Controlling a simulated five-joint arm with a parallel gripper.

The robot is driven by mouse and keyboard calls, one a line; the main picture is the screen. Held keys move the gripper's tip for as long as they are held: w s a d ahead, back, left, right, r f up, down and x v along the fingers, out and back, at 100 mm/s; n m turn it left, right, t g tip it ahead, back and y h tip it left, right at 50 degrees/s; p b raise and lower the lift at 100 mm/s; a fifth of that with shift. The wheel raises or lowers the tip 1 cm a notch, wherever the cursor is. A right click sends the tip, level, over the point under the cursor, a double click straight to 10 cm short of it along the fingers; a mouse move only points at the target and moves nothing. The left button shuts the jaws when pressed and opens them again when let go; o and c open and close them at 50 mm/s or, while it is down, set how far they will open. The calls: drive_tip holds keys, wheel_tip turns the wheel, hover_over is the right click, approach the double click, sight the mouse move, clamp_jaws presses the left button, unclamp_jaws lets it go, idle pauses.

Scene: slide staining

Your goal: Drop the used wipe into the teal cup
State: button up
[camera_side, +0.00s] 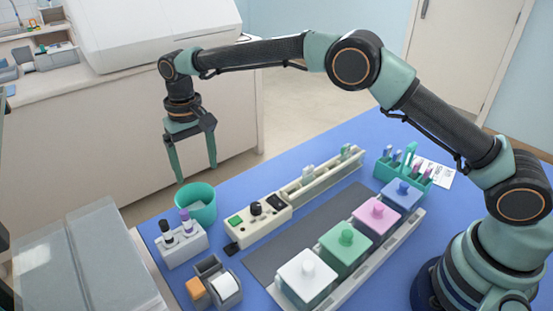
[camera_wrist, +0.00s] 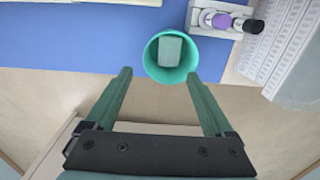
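The teal cup (camera_side: 203,213) stands at the far left edge of the blue table. In the wrist view the cup (camera_wrist: 151,58) is seen from above, and a grey-green folded piece, which looks like the used wipe (camera_wrist: 170,50), lies inside it. The wipe is hidden by the cup wall in the side view. My gripper (camera_side: 196,173) is above the cup, with its fingers spread apart and nothing between them. In the wrist view my gripper (camera_wrist: 159,73) is also open and empty, its fingertips on either side of the cup's near edge.
A white holder (camera_side: 184,247) with two capped bottles stands just in front of the cup. A control box (camera_side: 258,220) with a green button is to its right. Several lidded jars (camera_side: 346,249) stand in a rack farther right. Free space lies above the table.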

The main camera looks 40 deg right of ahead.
drive_tip(key=shift+r, duration=0.1)
wheel_tip(320, 180, up, 12)
idle(0.7)
idle(0.3)
drive_tip(key=s+d+r+t, duration=0.2)
drive_tip(key=s+d+r, duration=0.25)
drive_tip(key=d, duration=0.25)
drive_tip(key=s+d+r+t, duration=0.1)
drive_tip(key=s+d+r, duration=0.2)
drive_tip(key=d+r, duration=0.35)
drive_tip(key=s+d+f+t, duration=0.1)
drive_tip(key=s+d+f, duration=0.4)
drive_tip(key=s, duration=0.3)
drive_tip(key=s+d+f+t, duration=0.1)
drive_tip(key=s+d+f, duration=0.3)
drive_tip(key=s, duration=0.3)
drive_tip(key=shift+s+d+f+t, duration=0.3)
drive_tip(key=shift+s+d+f, duration=0.1)
drive_tip(key=shift+f, duration=0.3)
